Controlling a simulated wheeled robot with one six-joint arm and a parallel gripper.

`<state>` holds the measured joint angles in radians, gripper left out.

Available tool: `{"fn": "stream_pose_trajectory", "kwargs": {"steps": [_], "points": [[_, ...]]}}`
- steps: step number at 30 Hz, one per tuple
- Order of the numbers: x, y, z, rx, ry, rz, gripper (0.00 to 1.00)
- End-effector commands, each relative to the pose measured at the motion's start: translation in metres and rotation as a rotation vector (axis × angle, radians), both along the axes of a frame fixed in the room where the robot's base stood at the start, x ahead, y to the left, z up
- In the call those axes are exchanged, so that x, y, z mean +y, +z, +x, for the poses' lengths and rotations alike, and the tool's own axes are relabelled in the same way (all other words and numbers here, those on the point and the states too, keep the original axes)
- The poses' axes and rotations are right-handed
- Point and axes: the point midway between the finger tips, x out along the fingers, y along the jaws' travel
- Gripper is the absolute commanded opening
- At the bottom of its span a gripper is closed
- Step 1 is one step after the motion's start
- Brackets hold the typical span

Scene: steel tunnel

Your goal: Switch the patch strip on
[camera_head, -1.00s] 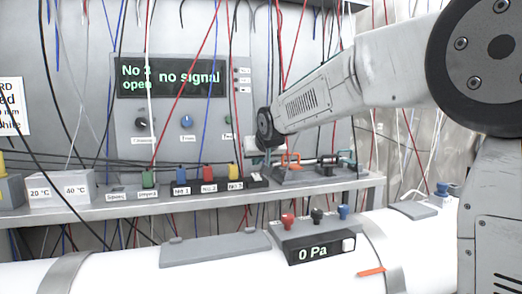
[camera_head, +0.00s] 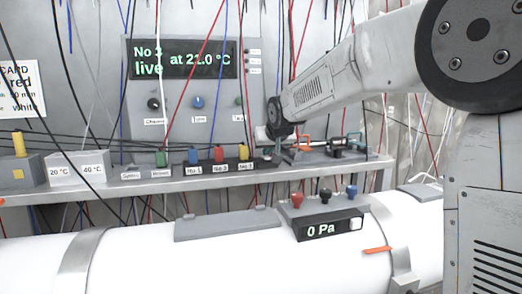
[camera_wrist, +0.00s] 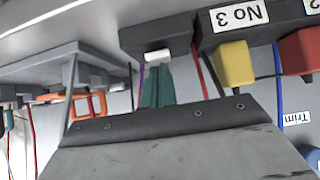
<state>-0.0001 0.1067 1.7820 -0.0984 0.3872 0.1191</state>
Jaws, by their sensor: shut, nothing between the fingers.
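In the wrist view the switch block (camera_wrist: 158,37) carries a white rocker (camera_wrist: 157,55). My gripper (camera_wrist: 156,84) is shut and empty there, its teal fingertips right at the rocker; I cannot tell if they touch. The display (camera_head: 186,60) reads "No 3 live at 21.0 °C".
Orange and teal clamps stand on a grey base (camera_head: 325,152) just right of my gripper. A white pipe (camera_head: 130,243) with a "0 Pa" gauge box (camera_head: 323,222) runs below the shelf. Many cables hang in front of the panel. The yellow No 3 plug (camera_wrist: 234,64) is close beside my fingers.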

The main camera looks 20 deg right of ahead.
Motion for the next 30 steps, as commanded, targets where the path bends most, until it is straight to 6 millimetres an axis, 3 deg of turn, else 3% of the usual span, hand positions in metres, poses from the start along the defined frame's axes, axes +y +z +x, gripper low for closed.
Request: {"fn": "stream_pose_trajectory", "kwargs": {"steps": [25,30], "points": [[0.001,0.004,0.016,-0.002,0.002,0.0,0.0],[0.001,0.019,0.018,-0.004,0.002,0.0,0.0]]}}
